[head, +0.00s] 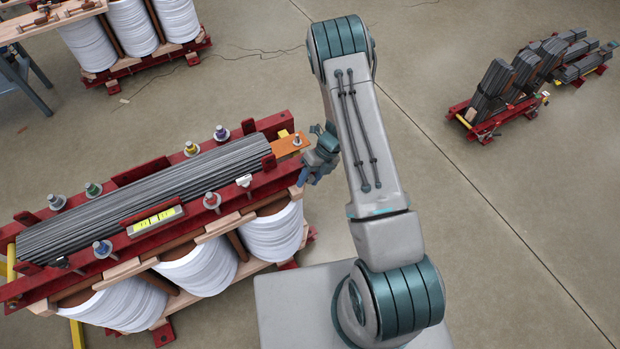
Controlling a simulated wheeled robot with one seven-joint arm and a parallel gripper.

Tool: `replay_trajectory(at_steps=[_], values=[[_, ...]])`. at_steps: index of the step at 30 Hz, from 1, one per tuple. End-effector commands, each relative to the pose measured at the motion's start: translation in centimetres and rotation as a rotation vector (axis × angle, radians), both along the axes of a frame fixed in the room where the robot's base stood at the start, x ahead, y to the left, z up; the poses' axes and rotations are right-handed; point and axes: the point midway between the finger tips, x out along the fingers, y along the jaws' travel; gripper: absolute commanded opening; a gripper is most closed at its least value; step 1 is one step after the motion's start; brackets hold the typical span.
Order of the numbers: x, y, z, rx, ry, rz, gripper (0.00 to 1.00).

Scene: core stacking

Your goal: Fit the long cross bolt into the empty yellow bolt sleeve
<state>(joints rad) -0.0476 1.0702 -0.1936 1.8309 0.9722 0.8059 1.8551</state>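My gripper (316,168) is at the right end of the near red-framed core, beside the end of its red beam. It is small, and my wrist partly covers it. I cannot tell whether its fingers are open or hold anything. I cannot make out a loose long cross bolt. A yellow tube-like piece (11,268) spans between the red beams at the core's far left end. A small yellow piece (283,133) shows at the right end, by an orange plate (290,145). I cannot tell which yellow piece is an empty sleeve.
The core's grey laminations (150,190) lie between two red beams (150,235) above white coils (203,266). Upright bolts and a yellow level (155,220) sit along the top. Another coil assembly (128,30) stands upper left, stacked laminations (505,85) upper right.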

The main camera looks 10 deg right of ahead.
Motion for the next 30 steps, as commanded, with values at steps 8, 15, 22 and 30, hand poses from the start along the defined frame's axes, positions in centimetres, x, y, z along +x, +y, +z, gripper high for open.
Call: replay_trajectory(at_steps=[8,15,22,30], values=[[0.2,-0.8,-0.4,-0.016,-0.006,-0.01,0.56],[0.8,-1.8,1.5,-0.015,-0.011,-0.01,0.56],[1.6,-3.6,6.3,-0.008,-0.009,-0.003,0.56],[2.4,-5.8,10.7,-0.003,-0.006,-0.001,0.56]])
